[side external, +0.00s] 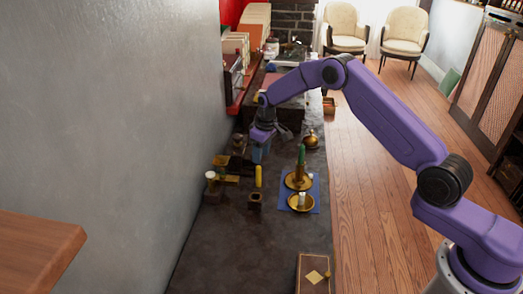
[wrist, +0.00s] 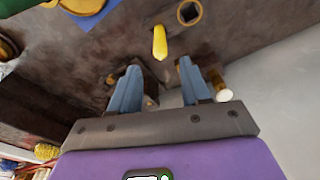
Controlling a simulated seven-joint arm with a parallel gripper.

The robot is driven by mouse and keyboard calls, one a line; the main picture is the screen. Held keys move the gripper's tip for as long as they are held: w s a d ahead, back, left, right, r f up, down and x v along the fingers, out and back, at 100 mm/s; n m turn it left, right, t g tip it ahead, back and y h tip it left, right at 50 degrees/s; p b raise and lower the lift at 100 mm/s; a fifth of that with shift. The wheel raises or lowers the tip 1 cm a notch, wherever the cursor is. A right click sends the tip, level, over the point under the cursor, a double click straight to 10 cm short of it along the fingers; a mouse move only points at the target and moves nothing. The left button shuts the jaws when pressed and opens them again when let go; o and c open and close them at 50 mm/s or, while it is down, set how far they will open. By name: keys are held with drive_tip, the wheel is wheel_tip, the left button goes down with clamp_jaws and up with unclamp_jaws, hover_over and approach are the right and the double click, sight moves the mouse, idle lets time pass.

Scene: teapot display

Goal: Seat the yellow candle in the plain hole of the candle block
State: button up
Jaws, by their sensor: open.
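The yellow candle (side external: 258,177) stands upright near the middle of the dark counter; it also shows in the wrist view (wrist: 160,42). A brown and brass block (side external: 229,179) stands to the left; I cannot tell which is the candle block, and no plain hole is clear. My gripper (wrist: 159,88) is open and empty, behind the candle in the side view. The candle's foot is unclear.
A white candle (side external: 210,175) stands at the left block. A brass bell-like object (side external: 310,139) is behind.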

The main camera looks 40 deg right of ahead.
drive_tip(key=shift+r, duration=0.5)
drive_tip(key=shift+s, duration=0.1)
drive_tip(key=s+a+r+n, duration=0.2)
drive_tip(key=s+a+r, duration=0.4)
drive_tip(key=s, duration=0.4)
drive_tip(key=s+a+r+n, duration=0.2)
drive_tip(key=s+a+r, duration=0.3)
drive_tip(key=s+r, duration=0.4)
drive_tip(key=s+d+n, duration=0.2)
drive_tip(key=s+d, duration=0.2)
drive_tip(key=s, duration=1)
drive_tip(key=s+d+r+n+g, duration=0.1)
drive_tip(key=s+d, duration=0.4)
drive_tip(key=s, duration=1)
drive_tip(key=shift+d+r+n, duration=0.15)
drive_tip(key=shift+d+n, duration=0.15)
drive_tip(key=shift+n, duration=0.2)
